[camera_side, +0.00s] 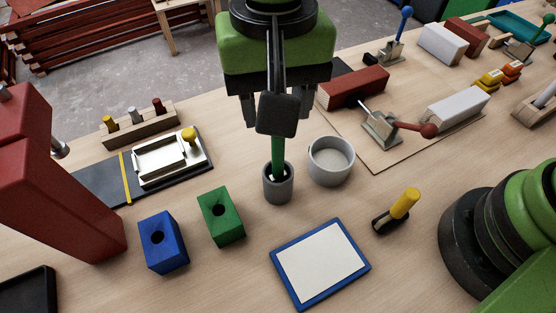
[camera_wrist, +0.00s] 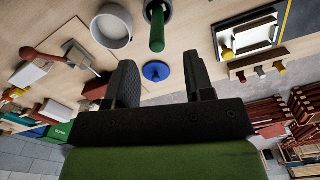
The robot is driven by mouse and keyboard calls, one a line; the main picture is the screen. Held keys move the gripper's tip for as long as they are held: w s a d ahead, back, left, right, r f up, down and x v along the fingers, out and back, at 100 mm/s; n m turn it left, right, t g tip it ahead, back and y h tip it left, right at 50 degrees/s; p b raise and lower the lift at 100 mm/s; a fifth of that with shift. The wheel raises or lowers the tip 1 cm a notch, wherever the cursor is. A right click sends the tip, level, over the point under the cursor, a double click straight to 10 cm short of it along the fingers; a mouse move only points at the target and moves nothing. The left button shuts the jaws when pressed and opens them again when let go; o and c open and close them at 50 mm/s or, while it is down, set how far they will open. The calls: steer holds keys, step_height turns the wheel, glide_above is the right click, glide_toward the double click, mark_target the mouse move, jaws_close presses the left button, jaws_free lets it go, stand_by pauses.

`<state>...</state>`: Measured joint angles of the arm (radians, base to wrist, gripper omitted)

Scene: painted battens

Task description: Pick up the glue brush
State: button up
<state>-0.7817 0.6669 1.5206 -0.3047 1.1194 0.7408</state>
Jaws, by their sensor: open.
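A green handle, which looks like the glue brush (camera_side: 277,153), stands nearly upright in a small grey cup (camera_side: 278,189). Its lower end is hidden inside the cup. In the wrist view the green handle (camera_wrist: 157,28) shows at the top centre, beyond my fingertips and apart from them. My gripper (camera_side: 276,116) is open and empty, above and behind the cup in the side view. A dark block on my wrist covers the space between the fingers and the handle's top there. In the wrist view both fingers of my gripper (camera_wrist: 162,72) are spread, with bare table and a blue disc between them.
A wide grey bowl (camera_side: 331,161) stands close right of the cup. Green (camera_side: 221,216) and blue (camera_side: 163,242) blocks with holes are in front left. A blue-framed white panel (camera_side: 320,263) lies in front. A yellow-handled tool (camera_side: 399,209) is at right. The blue disc (camera_wrist: 155,71) lies flat.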

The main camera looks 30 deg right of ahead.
mark_target(278, 141)
step_height(278, 141, down, 6)
steer(key=shift+s+d+f, duration=0.1)
steer(key=shift+s+f, duration=0.05)
steer(key=shift+f, duration=0.1)
jaws_close()
